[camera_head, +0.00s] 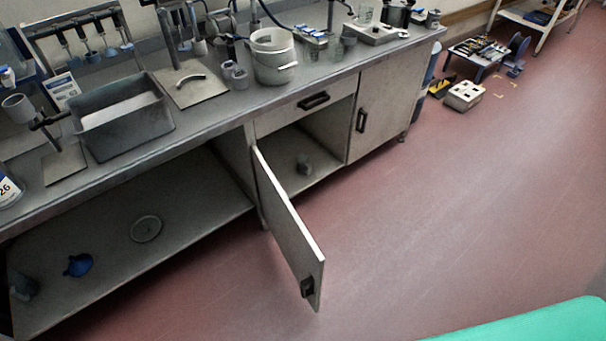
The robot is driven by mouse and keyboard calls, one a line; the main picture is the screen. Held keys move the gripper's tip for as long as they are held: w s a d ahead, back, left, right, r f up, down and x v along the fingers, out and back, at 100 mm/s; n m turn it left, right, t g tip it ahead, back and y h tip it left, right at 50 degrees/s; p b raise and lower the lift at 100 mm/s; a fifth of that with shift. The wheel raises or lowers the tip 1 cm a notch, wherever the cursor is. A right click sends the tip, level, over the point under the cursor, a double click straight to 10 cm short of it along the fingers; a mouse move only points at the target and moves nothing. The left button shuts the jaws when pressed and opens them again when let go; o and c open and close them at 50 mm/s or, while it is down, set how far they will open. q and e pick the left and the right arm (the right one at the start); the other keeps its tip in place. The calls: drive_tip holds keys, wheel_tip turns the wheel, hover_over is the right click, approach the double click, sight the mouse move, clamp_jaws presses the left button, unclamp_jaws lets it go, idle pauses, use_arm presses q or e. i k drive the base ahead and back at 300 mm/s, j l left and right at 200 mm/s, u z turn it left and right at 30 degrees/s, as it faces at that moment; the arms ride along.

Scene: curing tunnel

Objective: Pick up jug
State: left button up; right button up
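No object is plainly a jug, and I cannot tell which one it is. A pale bucket-like vessel (272,57) with a side handle stands upright on the bench. A small grey vessel (303,164) stands inside the open cupboard. A blue object (78,265) with a spout-like end lies on the low shelf at left. A dark grey vessel (23,286) stands near that shelf's left end, partly in shadow. Neither of my grippers is in view.
The cupboard door (288,228) stands open, jutting over the floor. The bench (225,108) is crowded with a grey tub (128,128), cups and instruments. A round lid-like disc (146,229) lies on the low shelf. The red floor (430,210) is clear in front.

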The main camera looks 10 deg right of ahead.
sight(304, 165)
drive_tip(key=l+u, duration=0.2)
drive_tip(key=u, duration=0.9)
drive_tip(key=l, duration=0.75)
drive_tip(key=i+l, duration=0.15)
drive_tip(key=l, duration=1.4)
drive_tip(key=i, duration=0.05)
